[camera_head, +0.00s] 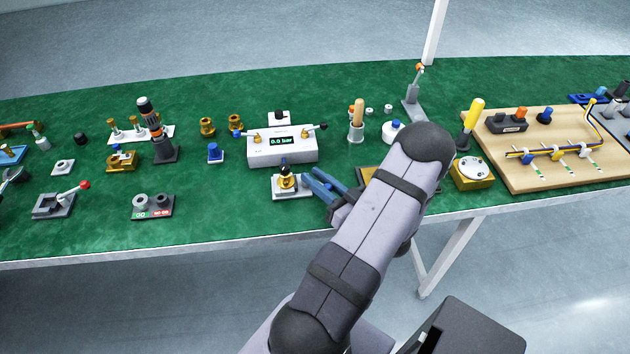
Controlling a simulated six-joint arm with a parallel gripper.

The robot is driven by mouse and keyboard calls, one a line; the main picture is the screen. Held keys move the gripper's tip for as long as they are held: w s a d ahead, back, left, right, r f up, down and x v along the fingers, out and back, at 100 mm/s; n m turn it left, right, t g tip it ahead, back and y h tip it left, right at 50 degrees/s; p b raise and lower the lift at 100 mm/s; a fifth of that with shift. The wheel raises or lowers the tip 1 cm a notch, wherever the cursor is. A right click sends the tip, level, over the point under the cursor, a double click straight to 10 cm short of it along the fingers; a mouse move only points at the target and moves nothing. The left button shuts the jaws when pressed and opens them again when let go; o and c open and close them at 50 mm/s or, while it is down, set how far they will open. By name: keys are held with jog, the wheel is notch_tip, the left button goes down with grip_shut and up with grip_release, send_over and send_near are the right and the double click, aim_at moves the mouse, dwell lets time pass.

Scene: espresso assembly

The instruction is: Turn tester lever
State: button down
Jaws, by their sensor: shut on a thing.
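The white tester box (282,152) stands mid-table; its display reads 0.0 bar. A blue-ended lever (238,133) sticks out at its left and a black-ended lever (322,126) at its right. In front of the box is a pale fixture plate (279,194) with a brass and black part (287,178) upright on it. My gripper (313,177), with blue fingers, is low at the right of this fixture, apart from the two box levers. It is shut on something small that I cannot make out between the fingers. My arm hides the table to its right.
A wooden-handled tool (357,118) in a grey cup stands right of the tester. Blue (215,152) and black-and-orange (155,128) items stand left.

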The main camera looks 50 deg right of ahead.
jog(key=shift+d, duration=0.15)
jog(key=c, duration=1.5)
grip_release()
jog(key=shift+c, duration=0.2)
jog(key=shift+s, duration=0.15)
jog(key=s, duration=0.2)
jog(key=s+b, duration=0.1)
jog(key=s, duration=0.2)
jog(key=shift+s+a, duration=0.35)
jog(key=shift+a, duration=0.05)
jog(key=shift+s+a, duration=0.15)
jog(key=shift+s, duration=0.5)
jog(key=shift+c, duration=0.6)
